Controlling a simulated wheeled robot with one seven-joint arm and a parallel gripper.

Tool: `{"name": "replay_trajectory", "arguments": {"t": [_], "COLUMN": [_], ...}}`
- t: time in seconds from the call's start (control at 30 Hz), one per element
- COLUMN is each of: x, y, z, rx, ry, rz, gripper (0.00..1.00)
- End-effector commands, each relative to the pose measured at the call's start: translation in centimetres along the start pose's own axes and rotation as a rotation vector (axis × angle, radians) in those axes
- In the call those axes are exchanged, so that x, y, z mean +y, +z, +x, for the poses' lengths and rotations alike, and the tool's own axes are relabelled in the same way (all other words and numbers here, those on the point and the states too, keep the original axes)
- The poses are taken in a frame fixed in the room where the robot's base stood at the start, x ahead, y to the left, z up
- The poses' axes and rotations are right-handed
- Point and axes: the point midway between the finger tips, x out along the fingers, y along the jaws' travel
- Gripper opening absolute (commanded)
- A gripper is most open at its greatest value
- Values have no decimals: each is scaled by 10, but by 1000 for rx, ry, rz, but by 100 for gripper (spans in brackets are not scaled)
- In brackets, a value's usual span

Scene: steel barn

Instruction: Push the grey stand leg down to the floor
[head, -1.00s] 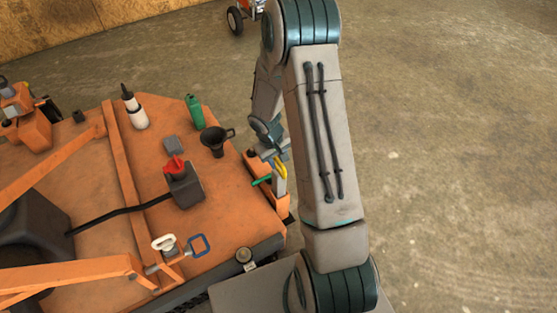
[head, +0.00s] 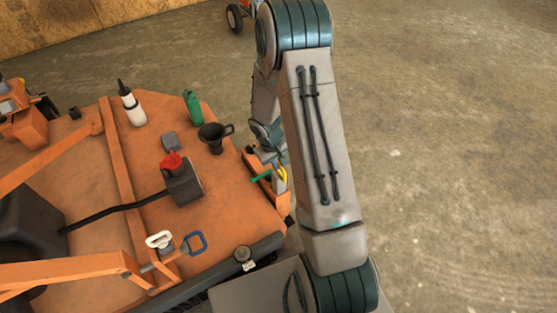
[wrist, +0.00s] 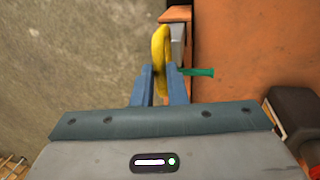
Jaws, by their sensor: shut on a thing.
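The grey stand leg (head: 280,186) stands in an orange bracket (head: 282,205) at the right corner of the orange deck (head: 225,200). Its yellow handle (head: 284,173) is at the top. A green pin (head: 260,177) sticks out sideways from the bracket. In the wrist view, the yellow handle (wrist: 160,45) passes between the blue fingers of my gripper (wrist: 160,82), which is shut on it. The grey leg (wrist: 178,45) and green pin (wrist: 198,72) are just beyond. The leg's lower end and its contact with the floor are hidden.
On the deck are a black funnel (head: 212,138), a green bottle (head: 193,106), a white bottle (head: 132,107) and a dark box with a red top (head: 183,183). Bare concrete floor (head: 450,170) lies open to the right.

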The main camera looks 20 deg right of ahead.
Motion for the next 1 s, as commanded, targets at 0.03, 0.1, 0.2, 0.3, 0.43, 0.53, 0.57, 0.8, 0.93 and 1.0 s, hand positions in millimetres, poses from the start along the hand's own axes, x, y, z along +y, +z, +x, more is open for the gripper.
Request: {"name": "replay_trajectory", "arguments": {"t": [0.03, 0.1, 0.2, 0.3, 0.43, 0.53, 0.57, 0.8, 0.93, 1.0], "x": [-4, -6, -8, -11, -12, -13, -13, -13, -13, -12], "y": [0, 0, 0, 0, 0, 0, 0, 0, 1, 0], "z": [15, 25, 40, 51, 60, 62, 62, 63, 63, 62], "rx": [-1, -1, -2, -1, 0, 0, 0, -1, -2, -2], "ry": [1, 1, 1, 1, 1, 1, 1, -1, -1, 0], "rz": [-1, -2, -1, -1, -1, -1, -1, 0, 0, 0], "gripper": [0, 0, 0, 0, 0, 0, 0, 0, 34, 34]}}
